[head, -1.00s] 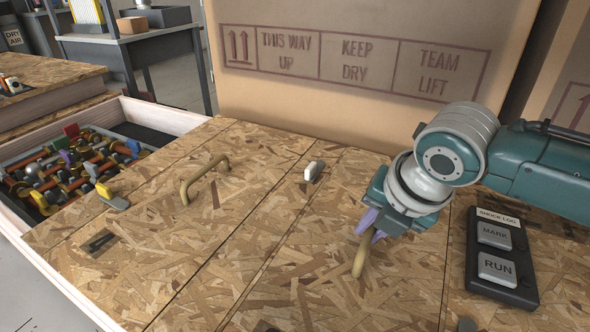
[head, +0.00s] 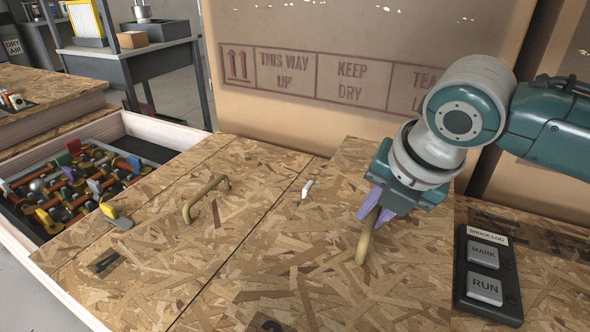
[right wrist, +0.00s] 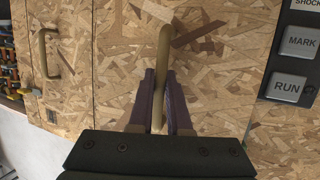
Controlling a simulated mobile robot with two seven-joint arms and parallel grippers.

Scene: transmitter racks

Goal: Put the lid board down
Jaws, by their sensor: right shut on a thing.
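The lid board (head: 300,255) is a chipboard panel with a tan bar handle (head: 365,243). My right gripper (head: 372,212) is shut on this handle, its purple fingers on either side of the bar. The right wrist view shows the handle (right wrist: 164,45) between the fingers (right wrist: 160,85). The board looks slightly raised above the neighbouring panel, its back edge standing higher and its left edge partly covering a white latch (head: 307,189). Its underside is hidden. My left gripper is not in view.
A neighbouring chipboard panel (head: 150,225) has its own handle (head: 206,198) and a yellow latch (head: 115,216). An open crate compartment with colourful parts (head: 70,185) lies left. A button box (head: 487,275) sits right. A large cardboard box (head: 350,40) stands behind.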

